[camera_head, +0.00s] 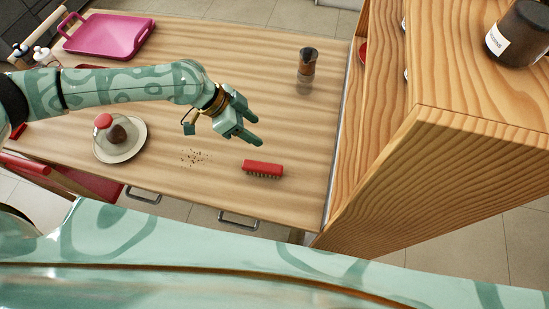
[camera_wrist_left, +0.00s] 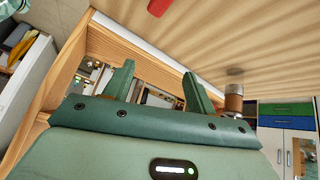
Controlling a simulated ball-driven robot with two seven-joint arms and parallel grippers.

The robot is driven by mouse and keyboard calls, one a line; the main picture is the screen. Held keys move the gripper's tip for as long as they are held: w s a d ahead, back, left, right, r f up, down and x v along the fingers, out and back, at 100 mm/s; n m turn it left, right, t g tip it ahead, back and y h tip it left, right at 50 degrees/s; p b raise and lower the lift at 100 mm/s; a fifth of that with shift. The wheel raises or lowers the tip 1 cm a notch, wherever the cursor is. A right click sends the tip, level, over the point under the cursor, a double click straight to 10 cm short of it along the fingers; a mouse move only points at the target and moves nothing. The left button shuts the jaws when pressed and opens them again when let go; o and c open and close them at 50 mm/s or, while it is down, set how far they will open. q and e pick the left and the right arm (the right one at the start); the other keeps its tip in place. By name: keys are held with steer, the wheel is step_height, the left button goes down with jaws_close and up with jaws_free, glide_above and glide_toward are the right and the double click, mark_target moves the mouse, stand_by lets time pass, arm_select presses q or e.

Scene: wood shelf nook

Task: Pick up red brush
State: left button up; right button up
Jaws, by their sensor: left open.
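The red brush (camera_head: 263,169) lies on the wooden tabletop near its front edge, with its dark bristles facing the front. In the left wrist view, part of a red thing that looks like the brush (camera_wrist_left: 158,6) shows at the top edge. My left gripper (camera_head: 255,132) is above the table, behind and slightly left of the brush. It is open, empty and apart from the brush. In the left wrist view its two fingers (camera_wrist_left: 158,88) stand apart with nothing between them. My right gripper is not in view.
Crumbs (camera_head: 195,158) lie left of the brush, beside a plate (camera_head: 137,150) with a domed cover. A brown-topped grinder (camera_head: 307,62) stands farther back. A pink tray (camera_head: 108,35) is at the back left. A tall wooden shelf (camera_head: 440,150) borders the table's right side.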

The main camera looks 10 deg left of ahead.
mark_target(260, 166)
arm_select(q)
steer(key=f+m+y+b, duration=0.1)
steer(key=f, duration=0.3)
steer(key=s+f+m+g+b, duration=0.1)
steer(key=f+m, duration=0.1)
steer(key=f, duration=0.2)
steer(key=f+m+y+b, duration=0.1)
steer(key=f, duration=0.3)
steer(key=shift+s+d+f+y, duration=0.25)
steer(key=shift+s+f+y, duration=0.05)
steer(key=shift+s, duration=0.1)
steer(key=shift+b+x, duration=0.8)
steer(key=shift+x, duration=1.95)
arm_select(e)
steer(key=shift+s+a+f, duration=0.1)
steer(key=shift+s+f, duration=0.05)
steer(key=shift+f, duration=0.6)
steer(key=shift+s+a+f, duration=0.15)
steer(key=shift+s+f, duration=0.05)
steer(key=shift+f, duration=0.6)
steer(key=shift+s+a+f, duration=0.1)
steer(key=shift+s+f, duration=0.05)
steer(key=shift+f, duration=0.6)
arm_select(q)
steer(key=shift+s+f, duration=0.15)
steer(key=c, duration=1.1)
